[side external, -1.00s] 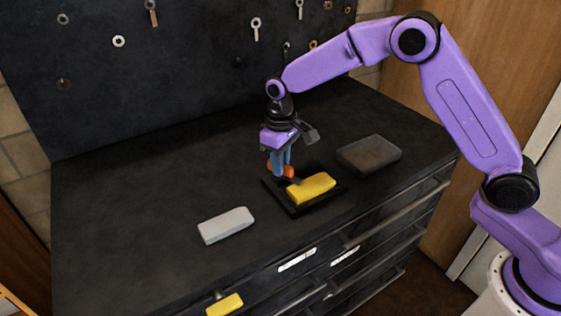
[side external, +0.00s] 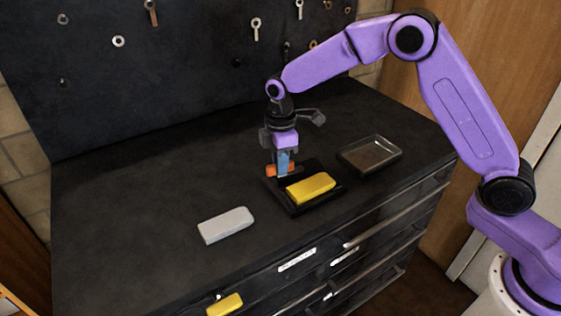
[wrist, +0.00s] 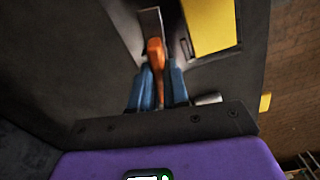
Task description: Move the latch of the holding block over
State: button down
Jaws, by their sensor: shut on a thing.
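The holding block (side external: 296,211) is a black, low-edged base on the cabinet top with a yellow block (side external: 311,188) lying in it. The yellow block also shows at the top of the wrist view (wrist: 208,25). The latch has an orange handle (wrist: 155,58) and a grey metal arm (wrist: 151,20), which lies to the left of the yellow block in the wrist view, apart from it. My gripper (side external: 283,170) points down at the back left of the holding block. Its blue fingers (wrist: 161,72) are shut on the orange handle, hiding part of it.
A shallow grey tray (side external: 342,157) stands to the right of the holding block. A light grey block (side external: 226,225) lies to the front left. Another yellow piece (side external: 224,305) is at a drawer front below. The left of the cabinet top is clear.

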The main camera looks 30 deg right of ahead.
jog(key=shift+s+f+n, duration=0.1)
jog(key=shift+f+n, duration=0.15)
jog(key=shift+n, duration=0.85)
jog(key=c, duration=1.1)
grip_release()
jog(key=shift+r, duration=0.1)
jog(key=shift+r, duration=0.55)
notch_tip(320, 180, up, 16)
jog(key=shift+r, duration=0.2)
